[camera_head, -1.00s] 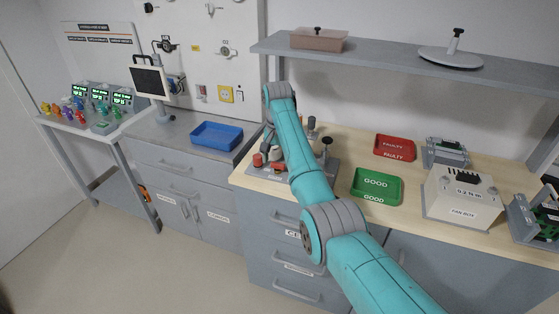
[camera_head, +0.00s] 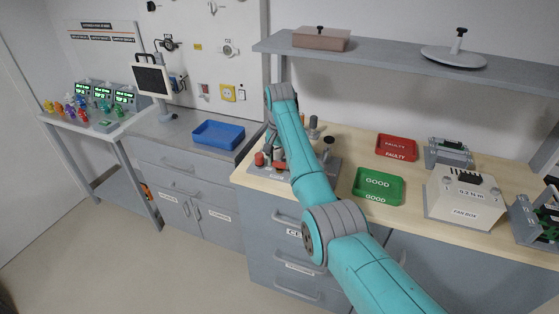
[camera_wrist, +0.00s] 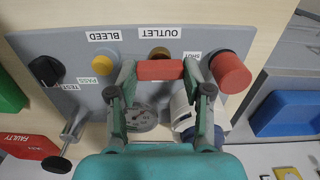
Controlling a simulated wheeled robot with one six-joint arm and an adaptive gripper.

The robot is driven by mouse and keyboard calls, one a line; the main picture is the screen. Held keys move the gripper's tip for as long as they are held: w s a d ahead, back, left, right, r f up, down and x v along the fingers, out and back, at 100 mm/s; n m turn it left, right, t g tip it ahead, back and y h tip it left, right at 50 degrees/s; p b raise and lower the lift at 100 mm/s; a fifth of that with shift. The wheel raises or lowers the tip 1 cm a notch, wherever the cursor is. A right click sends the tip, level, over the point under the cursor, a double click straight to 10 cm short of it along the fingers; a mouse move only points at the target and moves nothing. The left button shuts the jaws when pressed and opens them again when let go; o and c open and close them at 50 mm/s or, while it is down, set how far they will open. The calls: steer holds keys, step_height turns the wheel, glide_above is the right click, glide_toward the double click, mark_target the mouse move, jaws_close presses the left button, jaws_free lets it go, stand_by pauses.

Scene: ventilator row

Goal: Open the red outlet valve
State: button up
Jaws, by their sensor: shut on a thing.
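The red outlet valve handle (camera_wrist: 160,70) is a short bar across the middle of the grey panel (camera_wrist: 60,45) in the wrist view. It lies below the upside-down OUTLET label (camera_wrist: 159,32) and a brass-coloured fitting (camera_wrist: 159,52). My gripper (camera_wrist: 159,76) is shut on the red handle, one finger at each end of it. In the head view my arm (camera_head: 306,165) reaches over the wooden bench, and the gripper and handle are partly hidden behind it.
In the wrist view a red knob (camera_wrist: 230,72) sits right of the handle, and a yellow knob (camera_wrist: 105,64) and a black knob (camera_wrist: 46,70) left. A gauge (camera_wrist: 141,117) lies between the fingers. The green GOOD tray (camera_head: 379,186) stands right of the panel.

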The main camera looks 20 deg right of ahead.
steer(key=n, duration=0.8)
steer(key=shift+n, duration=0.4)
steer(key=n, duration=0.4)
steer(key=shift+n, duration=2.5)
steer(key=o, duration=1.2)
steer(key=shift+c, duration=0.2)
